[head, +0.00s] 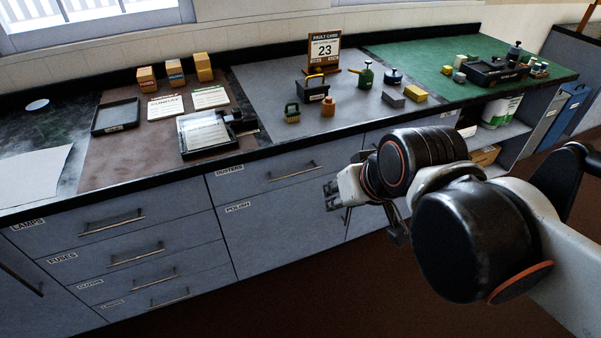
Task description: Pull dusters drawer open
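The dusters drawer (262,178) is the top drawer of the middle cabinet section, with a small label reading DUSTERS at its upper left. Its front looks flush with the cabinet, and its bar handle (292,171) is bare. My gripper (352,208) is in front of the cabinet, right of and lower than that handle, and apart from it. My own wrist hides much of the gripper, so its opening is unclear. I see nothing held in it.
Below is a front labelled POLISH (275,230). At left are several shut drawers, including LAMPS (75,228) and FUSES (100,262). The worktop above carries trays, boxes, a fault card (323,50) and small tools. Open shelves (512,135) are at right. The brown floor in front is clear.

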